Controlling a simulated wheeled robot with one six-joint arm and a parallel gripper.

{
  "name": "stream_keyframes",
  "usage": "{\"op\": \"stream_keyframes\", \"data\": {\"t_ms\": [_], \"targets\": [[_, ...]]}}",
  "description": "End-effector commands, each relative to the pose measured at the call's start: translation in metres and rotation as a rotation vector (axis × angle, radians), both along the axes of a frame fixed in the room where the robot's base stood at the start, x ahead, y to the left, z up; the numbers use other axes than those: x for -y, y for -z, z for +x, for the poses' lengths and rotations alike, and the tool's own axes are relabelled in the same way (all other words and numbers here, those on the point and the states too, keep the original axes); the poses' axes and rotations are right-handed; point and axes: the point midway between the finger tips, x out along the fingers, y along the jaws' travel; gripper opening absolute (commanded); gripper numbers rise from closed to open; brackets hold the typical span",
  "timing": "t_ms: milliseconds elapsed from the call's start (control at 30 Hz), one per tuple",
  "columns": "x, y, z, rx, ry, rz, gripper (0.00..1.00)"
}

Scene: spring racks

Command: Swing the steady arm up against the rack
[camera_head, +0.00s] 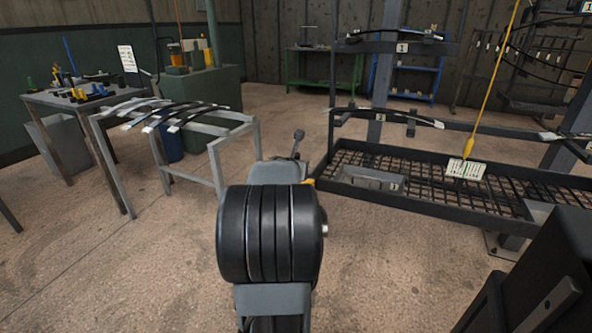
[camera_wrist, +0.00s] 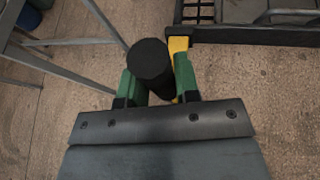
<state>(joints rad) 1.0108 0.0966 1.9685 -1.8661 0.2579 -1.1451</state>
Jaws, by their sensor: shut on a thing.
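The rack (camera_head: 345,195) stands at the right, with a low mesh tray and upper bars holding leaf springs. In the wrist view, my gripper (camera_wrist: 156,75) has its green fingers closed on both sides of a round black grip (camera_wrist: 150,55). I take this grip as the end of the steady arm. A yellow piece (camera_wrist: 178,44) shows just behind it, between the grip and the rack's corner. In the head view, my own arm hides the gripper. A dark knob on a short stem (camera_head: 298,137) and a bit of yellow (camera_head: 309,181) show past it, near the rack's left end.
A grey stand (camera_head: 244,124) with several leaf springs is on the left, close to my arm. A workbench (camera_head: 50,98) with small parts is behind it. A yellow cord (camera_head: 491,75) hangs before the rack with a tag. Open floor lies at the front left.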

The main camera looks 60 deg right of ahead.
Motion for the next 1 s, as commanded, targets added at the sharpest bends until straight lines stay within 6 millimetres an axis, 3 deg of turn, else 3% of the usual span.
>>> {"op": "stream_keyframes", "data": {"t_ms": [233, 267, 500, 767, 1000], "targets": [[0.002, 0.002, -0.006, 0.005, 0.019, 0.006, 0.0], [0.002, 0.002, -0.006, 0.005, 0.02, 0.006, 0.33], [0.001, 0.002, -0.003, 0.003, 0.013, 0.004, 0.55], [-0.002, 0.0, -0.001, 0.002, 0.006, 0.003, 0.55], [-0.03, -0.016, -0.008, 0.004, 0.002, 0.001, 0.55]]}}
